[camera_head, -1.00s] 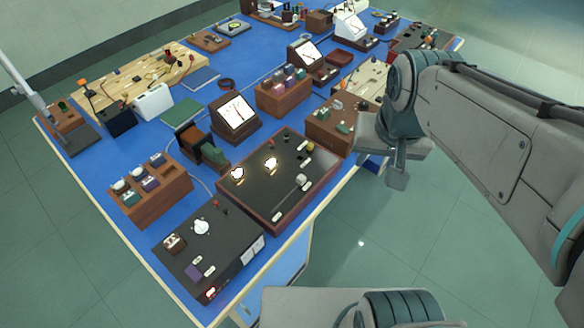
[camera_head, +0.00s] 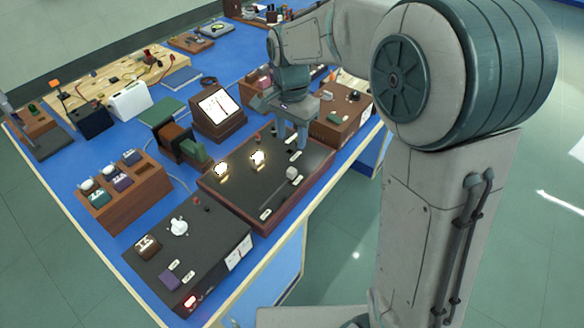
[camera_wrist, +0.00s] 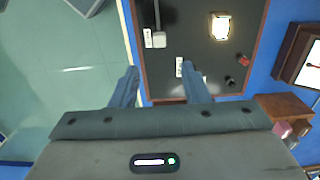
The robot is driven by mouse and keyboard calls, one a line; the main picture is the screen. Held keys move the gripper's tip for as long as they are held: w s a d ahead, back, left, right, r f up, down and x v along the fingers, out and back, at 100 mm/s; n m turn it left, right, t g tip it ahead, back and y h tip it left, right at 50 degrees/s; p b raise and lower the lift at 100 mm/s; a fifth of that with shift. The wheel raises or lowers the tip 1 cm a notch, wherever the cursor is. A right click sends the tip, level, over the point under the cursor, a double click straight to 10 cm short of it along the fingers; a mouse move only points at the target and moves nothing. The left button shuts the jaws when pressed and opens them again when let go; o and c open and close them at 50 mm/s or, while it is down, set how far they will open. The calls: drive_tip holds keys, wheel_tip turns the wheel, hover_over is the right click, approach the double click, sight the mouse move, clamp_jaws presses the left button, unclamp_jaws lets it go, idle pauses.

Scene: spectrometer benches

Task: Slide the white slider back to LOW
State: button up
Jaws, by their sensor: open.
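The white slider (camera_head: 291,173) is a small pale knob on a dark panel box (camera_head: 237,190) with a reddish-brown frame. Its slot runs from the knob toward the panel's near edge, with small white labels (camera_head: 265,213) beside it that I cannot read. The slider also shows in the wrist view (camera_wrist: 159,40), ahead of the fingertips. My gripper (camera_head: 291,141) points down above the panel's right end, beyond the slider. Its two fingers are apart and empty in the wrist view (camera_wrist: 160,70). The slider is apart from both fingers.
Two lit lamps (camera_head: 257,158) and small knobs stand on the same panel. A brown box (camera_head: 343,112) lies right of the gripper, and a tilted display (camera_head: 217,112) behind the panel. A second black box (camera_head: 190,255) sits at front left. Open floor lies beyond the table's front edge.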

sight(291, 171)
wheel_tip(291, 171, down, 12)
drive_tip(key=shift+r, duration=0.15)
drive_tip(key=shift+c, duration=0.3)
clamp_jaws()
drive_tip(key=shift+s, duration=0.1)
